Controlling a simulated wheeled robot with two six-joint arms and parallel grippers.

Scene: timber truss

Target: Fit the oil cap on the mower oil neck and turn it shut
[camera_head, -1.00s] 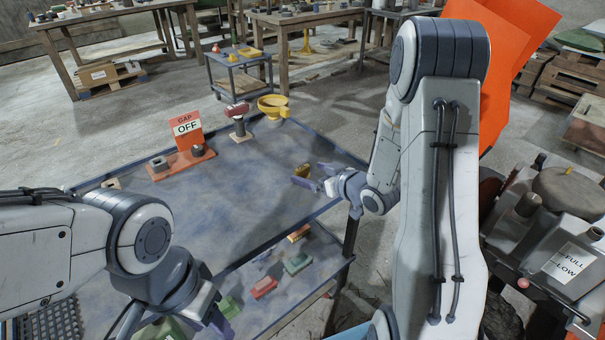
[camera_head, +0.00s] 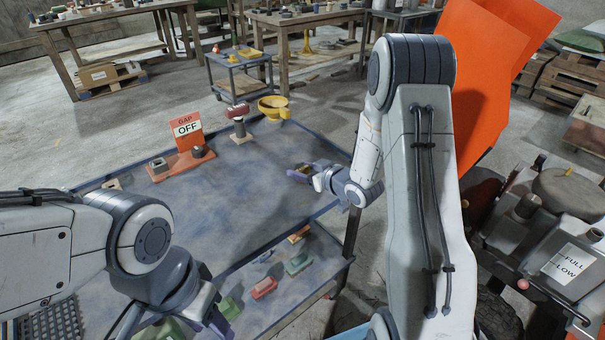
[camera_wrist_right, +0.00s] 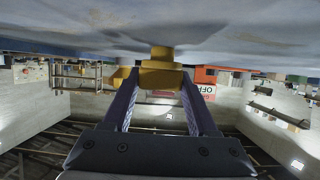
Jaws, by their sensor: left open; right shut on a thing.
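The yellow oil cap (camera_wrist_right: 161,76) is between the fingertips of my right gripper (camera_head: 303,172), which is shut on it. In the right wrist view its stem points toward the grey-blue table top; I cannot tell whether it touches. In the head view the cap is small and partly hidden by the fingers. The mower (camera_head: 552,235) stands at the far right with a FULL/LOW label, and a grey upright tube (camera_head: 527,206) on it looks like the oil neck, its top showing no cap. My left gripper (camera_head: 214,318) is open and empty at the lower left.
The table (camera_head: 240,190) has a raised rim. On it stand an orange CAP OFF sign (camera_head: 187,130), a red-topped post (camera_head: 238,112) and a yellow funnel (camera_head: 273,107). Coloured blocks (camera_head: 298,262) lie on a lower shelf. The table's middle is clear.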

